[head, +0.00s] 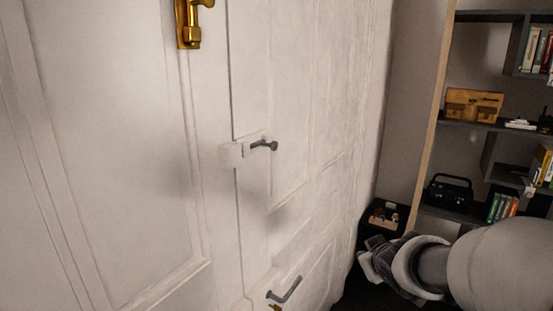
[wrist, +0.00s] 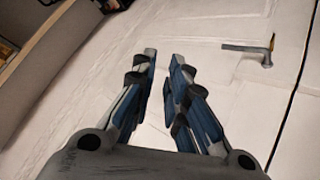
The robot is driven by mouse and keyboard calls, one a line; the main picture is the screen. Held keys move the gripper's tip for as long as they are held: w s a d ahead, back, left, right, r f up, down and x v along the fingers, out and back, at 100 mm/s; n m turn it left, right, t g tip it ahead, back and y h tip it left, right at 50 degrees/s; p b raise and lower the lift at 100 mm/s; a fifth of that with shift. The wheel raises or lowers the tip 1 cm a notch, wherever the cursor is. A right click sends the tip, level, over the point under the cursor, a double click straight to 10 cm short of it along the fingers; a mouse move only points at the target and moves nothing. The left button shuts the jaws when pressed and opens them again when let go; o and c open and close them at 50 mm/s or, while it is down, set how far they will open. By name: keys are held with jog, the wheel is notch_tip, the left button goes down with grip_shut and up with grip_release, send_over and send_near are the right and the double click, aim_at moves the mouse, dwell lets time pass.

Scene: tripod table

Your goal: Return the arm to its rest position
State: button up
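My arm comes in from the lower right of the head view, and my gripper (head: 372,266) is at its end, in front of the dark area beside the white panelled doors. In the wrist view my gripper (wrist: 164,62) shows two blue and grey fingers with a narrow gap between their tips. Nothing is between them. The fingers point toward a white panelled surface (wrist: 205,30), and no contact shows.
The white doors (head: 120,120) carry a brass handle (head: 188,25), a dark handle (head: 263,146) and a lower dark handle (head: 285,290). Shelves (head: 480,125) with books and a black radio (head: 449,192) stand at the right. A dark box (head: 386,217) is behind my gripper.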

jog(key=s+a+m+g, duration=0.2)
jog(key=s+a, duration=0.2)
jog(key=s, duration=1.1)
jog(key=s+a+m+g+y, duration=0.1)
jog(key=s+a+m+g, duration=0.1)
jog(key=s, duration=1.3)
jog(key=shift+s+a+r+g+y, duration=0.15)
jog(key=shift+a+r+g+y, duration=0.2)
jog(key=shift+a+g, duration=0.45)
jog(key=shift+o, duration=0.5)
jog(key=shift+a, duration=0.15)
